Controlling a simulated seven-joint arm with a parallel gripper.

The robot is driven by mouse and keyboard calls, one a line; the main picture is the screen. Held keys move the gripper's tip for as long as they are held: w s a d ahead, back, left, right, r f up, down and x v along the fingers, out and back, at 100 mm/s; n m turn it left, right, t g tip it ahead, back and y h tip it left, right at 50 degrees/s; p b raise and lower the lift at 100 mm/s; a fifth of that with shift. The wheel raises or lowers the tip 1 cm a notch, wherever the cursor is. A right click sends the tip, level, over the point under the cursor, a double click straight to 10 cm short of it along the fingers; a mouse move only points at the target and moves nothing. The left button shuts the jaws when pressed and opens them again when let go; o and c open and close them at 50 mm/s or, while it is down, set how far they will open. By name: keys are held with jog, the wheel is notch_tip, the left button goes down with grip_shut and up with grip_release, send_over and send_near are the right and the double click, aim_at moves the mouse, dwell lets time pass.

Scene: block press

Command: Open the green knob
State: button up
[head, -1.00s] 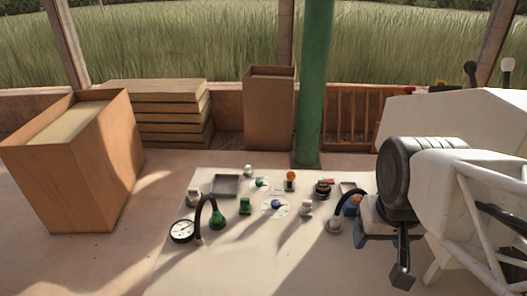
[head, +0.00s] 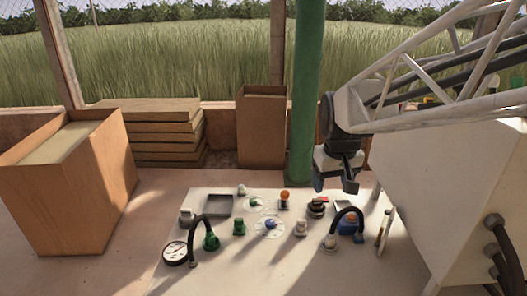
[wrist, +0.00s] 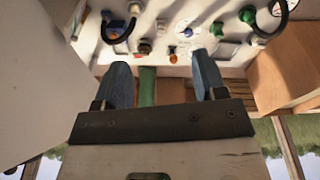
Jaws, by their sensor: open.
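My gripper (head: 335,178) is open and empty, with fingers pointing down, above and beyond the panel's back right. It is to the right of the green knob and well apart from it. In the wrist view my two blue-grey fingers (wrist: 160,72) stand wide apart with nothing between them.
Cardboard boxes (head: 262,130) stand at the back and left.

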jog(key=w+a+f+n, duration=0.1)
jog(key=w+a+f, duration=0.1)
jog(key=w, duration=0.5)
jog(key=w+a+f+n, duration=0.1)
jog(key=w+a+f, duration=0.1)
jog(key=w, duration=0.4)
jog(key=n+g, duration=0.2)
jog(key=n, duration=0.3)
send_over(253, 200)
notch_tip(253, 200, down, 30)
jog(key=shift+s+f, duration=0.1)
jog(key=shift+s, duration=0.05)
jog(key=shift+f, duration=0.1)
jog(key=shift+f, duration=3.9)
jog(key=shift+c, duration=0.2)
